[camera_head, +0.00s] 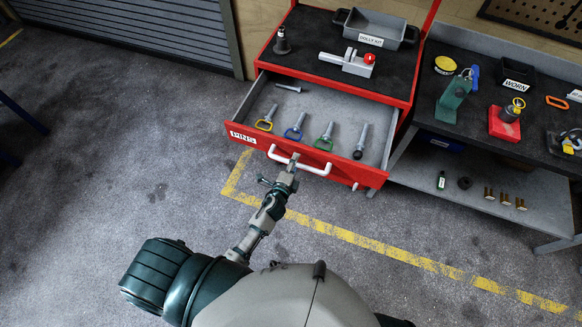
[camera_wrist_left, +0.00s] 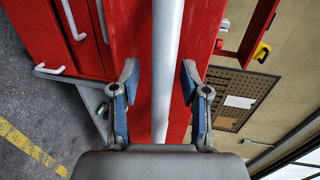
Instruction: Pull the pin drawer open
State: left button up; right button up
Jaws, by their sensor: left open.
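The red pin drawer (camera_head: 346,173) stands pulled out from the red cabinet, its grey inside showing. My left gripper (camera_head: 292,161) is at this handle. In the left wrist view the handle (camera_wrist_left: 167,50) passes between the open fingers of my left gripper (camera_wrist_left: 158,85), with gaps visible on both sides. My right gripper is not in view.
On the cabinet top (camera_head: 301,45) are a grey tray (camera_head: 376,29), a grey device with a red knob (camera_head: 348,63) and a dark fitting (camera_head: 282,41). A workbench with parts and a lower shelf (camera_head: 450,198) stands right. The floor (camera_head: 110,130) at left is clear.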

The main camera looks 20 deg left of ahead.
pick_arm(q)
jog(key=s+r, duration=0.2)
jog(key=s, duration=0.9)
jog(key=shift+s+a, duration=0.3)
jog(key=shift+a, duration=0.15)
jog(key=shift+d+r, duration=0.1)
jog(key=shift+d, duration=0.2)
jog(key=s+a+f+n+g, duration=0.1)
jog(key=s+f+n+g, duration=0.25)
jog(key=f, duration=0.65)
jog(key=s+f+n+g, duration=0.2)
jog(key=s+f, duration=0.3)
jog(key=f, duration=0.5)
jog(key=s+a+f+n+g, duration=0.1)
jog(key=s+f+n+g, duration=0.3)
jog(key=f, duration=0.7)
jog(key=s+a+f+n+g, duration=0.1)
jog(key=s+f, duration=0.3)
jog(key=s, duration=0.4)
jog(key=s+a+f+n+g, duration=0.2)
jog(key=s+f+n, duration=0.1)
jog(key=s, duration=0.5)
jog(key=s+a+f+n+g, duration=0.1)
jog(key=s+f+n+g, duration=0.1)
jog(key=s+f, duration=0.4)
jog(key=shift+s+a+y, duration=0.25)
jog(key=shift+s+y, duration=0.05)
jog(key=shift+s, duration=0.9)
